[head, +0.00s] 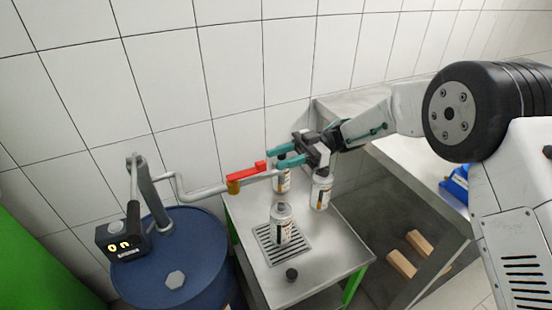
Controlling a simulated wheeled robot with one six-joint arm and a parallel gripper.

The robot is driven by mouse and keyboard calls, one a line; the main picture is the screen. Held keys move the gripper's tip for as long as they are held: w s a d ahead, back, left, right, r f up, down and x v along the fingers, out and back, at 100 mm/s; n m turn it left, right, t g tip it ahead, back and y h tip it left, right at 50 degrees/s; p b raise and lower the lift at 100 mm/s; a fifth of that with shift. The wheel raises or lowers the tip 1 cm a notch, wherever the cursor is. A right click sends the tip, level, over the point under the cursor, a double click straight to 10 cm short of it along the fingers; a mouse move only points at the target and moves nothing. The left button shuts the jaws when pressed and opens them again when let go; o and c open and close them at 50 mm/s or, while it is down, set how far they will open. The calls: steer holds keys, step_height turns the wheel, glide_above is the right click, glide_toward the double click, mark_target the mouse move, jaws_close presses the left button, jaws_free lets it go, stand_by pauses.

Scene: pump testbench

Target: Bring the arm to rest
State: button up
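My arm reaches in from the right, and my gripper (276,158) hangs over the back of the small metal table (318,270). Its two teal fingers point left and look apart, with nothing clearly held. A white bottle (282,182) stands just below the fingers, its top partly hidden by them. I cannot tell whether they touch it. A second white bottle (320,191) stands to the right, below the gripper's wrist.
A red-handled valve (246,171) and pipe are close left of the gripper. A blue drum (187,255) with a pump display (122,240) reading "on" stands left.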

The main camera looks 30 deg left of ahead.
stand_by(0.3)
steer(key=w+d+r+m+t+y, duration=0.3)
steer(key=w+d+r+m+t, duration=0.15)
steer(key=w+r+t, duration=0.5)
steer(key=w+d+r+m+t+y, duration=0.35)
steer(key=w+r+m+t, duration=0.25)
steer(key=w+r+t, duration=0.35)
steer(key=w+d+r+m+t+h, duration=0.1)
steer(key=d+r+m+t+h, duration=0.15)
steer(key=d, duration=0.55)
steer(key=w+d+r+m+t+h, duration=0.1)
steer(key=d+r+m+t+h, duration=0.2)
steer(key=d, duration=0.6)
steer(key=w+d+r+m+t+h, duration=0.1)
steer(key=d+m+t+h, duration=0.25)
steer(key=d, duration=0.45)
steer(key=s+d+f+m+g+h, duration=0.35)
steer(key=s+d+m+h, duration=0.4)
steer(key=s+d, duration=0.95)
steer(key=s+d+f+m+g, duration=0.1)
steer(key=s+f+g, duration=0.3)
steer(key=s, duration=0.8)
steer(key=s+d+f+m+g, duration=0.1)
steer(key=s+d+f+g, duration=0.3)
steer(key=s, duration=0.9)
steer(key=shift+f+m, duration=0.3)
steer(key=shift+f, duration=0.3)
